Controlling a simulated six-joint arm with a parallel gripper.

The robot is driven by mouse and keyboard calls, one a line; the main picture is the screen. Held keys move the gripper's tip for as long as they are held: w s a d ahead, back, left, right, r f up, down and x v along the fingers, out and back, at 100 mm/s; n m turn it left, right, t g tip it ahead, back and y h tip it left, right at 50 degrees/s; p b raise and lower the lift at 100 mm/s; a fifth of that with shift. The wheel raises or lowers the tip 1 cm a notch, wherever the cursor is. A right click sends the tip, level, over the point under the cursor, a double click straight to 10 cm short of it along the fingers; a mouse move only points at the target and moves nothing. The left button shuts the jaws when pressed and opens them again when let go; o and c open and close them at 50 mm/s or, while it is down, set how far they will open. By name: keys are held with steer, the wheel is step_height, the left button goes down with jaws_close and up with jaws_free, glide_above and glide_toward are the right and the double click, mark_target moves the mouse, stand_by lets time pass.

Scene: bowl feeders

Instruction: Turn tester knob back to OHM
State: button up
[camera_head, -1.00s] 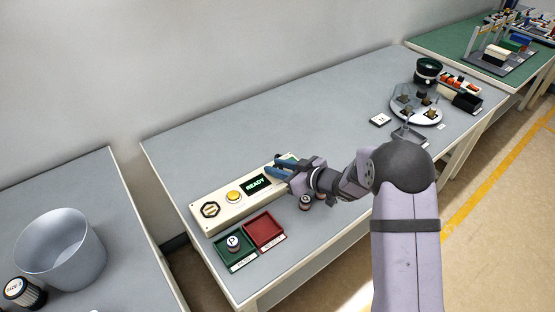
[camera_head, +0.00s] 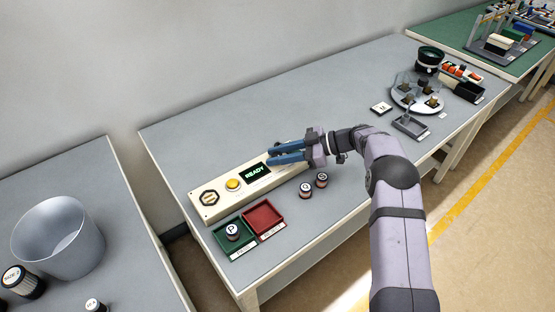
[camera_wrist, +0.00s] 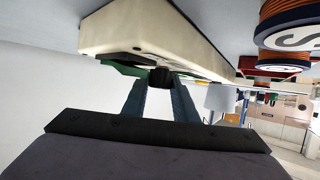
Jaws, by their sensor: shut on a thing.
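The tester (camera_head: 210,205) is a long cream box on the grey table, with a yellow button (camera_head: 233,184) and a display (camera_head: 254,172) reading READY. My gripper (camera_head: 268,154) reaches over its right end from the right, blue fingers pointing left. In the wrist view my fingers (camera_wrist: 160,85) converge on a small dark knob (camera_wrist: 160,76) beside the cream tester body (camera_wrist: 155,30), and they are shut on it. The knob is hidden in the head view. The OHM marking and the knob's pointer cannot be read.
A green tray (camera_head: 219,240) holding a spool marked P (camera_head: 232,231) and a red tray (camera_head: 246,218) lie in front of the tester. Two spools (camera_head: 306,190) stand close below my gripper. A bowl feeder (camera_head: 429,58) is at the far right. The table behind the tester is clear.

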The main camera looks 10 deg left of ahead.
mark_target(277, 155)
steer(key=shift+f+n+g+b, duration=0.1)
steer(key=shift+n+g+b, duration=0.6)
steer(key=shift+b, duration=0.55)
steer(key=shift+a+r+n+g+b, duration=0.1)
steer(key=shift+r+n+g+b, duration=0.2)
steer(key=shift+b, duration=0.2)
steer(key=o, duration=0.8)
steer(key=shift+f, duration=0.1)
step_height(277, 155, up, 10)
steer(key=shift+r, duration=0.1)
